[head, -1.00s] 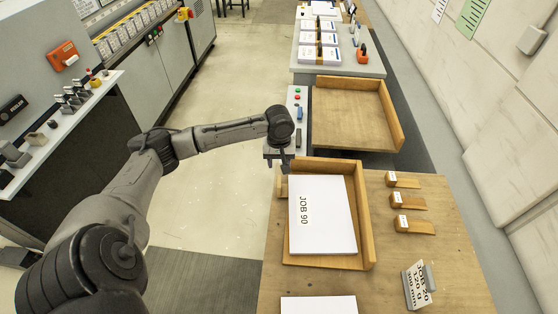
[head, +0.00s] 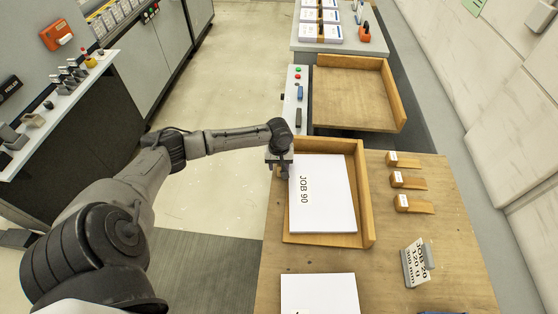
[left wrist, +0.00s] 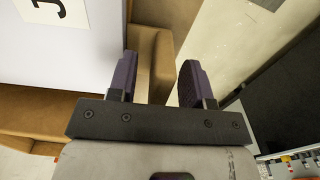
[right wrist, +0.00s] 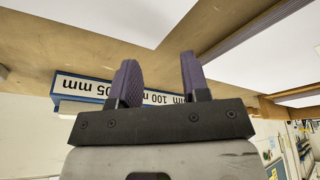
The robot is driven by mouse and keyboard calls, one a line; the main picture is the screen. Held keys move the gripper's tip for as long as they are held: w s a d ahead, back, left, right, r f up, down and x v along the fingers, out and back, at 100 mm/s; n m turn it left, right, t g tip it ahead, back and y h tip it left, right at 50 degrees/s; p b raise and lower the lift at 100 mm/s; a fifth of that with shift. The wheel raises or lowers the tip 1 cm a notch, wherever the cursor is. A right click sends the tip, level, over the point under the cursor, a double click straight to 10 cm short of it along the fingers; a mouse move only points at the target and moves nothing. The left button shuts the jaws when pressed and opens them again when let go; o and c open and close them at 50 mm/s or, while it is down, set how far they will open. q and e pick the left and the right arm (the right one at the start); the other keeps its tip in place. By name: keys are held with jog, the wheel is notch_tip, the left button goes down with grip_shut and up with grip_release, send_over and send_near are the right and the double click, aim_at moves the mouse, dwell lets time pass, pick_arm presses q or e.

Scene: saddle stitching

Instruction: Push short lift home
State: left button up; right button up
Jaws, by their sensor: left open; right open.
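The paper stack marked JOB 90 (head: 325,205) lies flat in a wooden tray (head: 367,200) with raised walls at the back and right. A bare strip of tray shows along its front edge. My left gripper (head: 279,172) is at the tray's left side, near the stack's far left corner. In the left wrist view the left gripper (left wrist: 157,75) has its fingers apart, with wood behind the gap and the white stack (left wrist: 60,55) to the left. Contact cannot be told. My right gripper (right wrist: 157,80) is open and empty, outside the head view, above a wooden surface with a blue-framed scale.
An empty wooden tray (head: 398,100) stands beyond, beside a grey panel with buttons. Several wooden wedges (head: 410,180) and a JOB 20 card (head: 416,262) lie to the right. Another white stack (head: 318,294) lies nearer. Open floor is at the left.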

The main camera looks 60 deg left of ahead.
pick_arm(q)
jog(key=shift+f, duration=0.15)
jog(key=shift+c, duration=0.2)
grip_shut()
dwell(0.5)
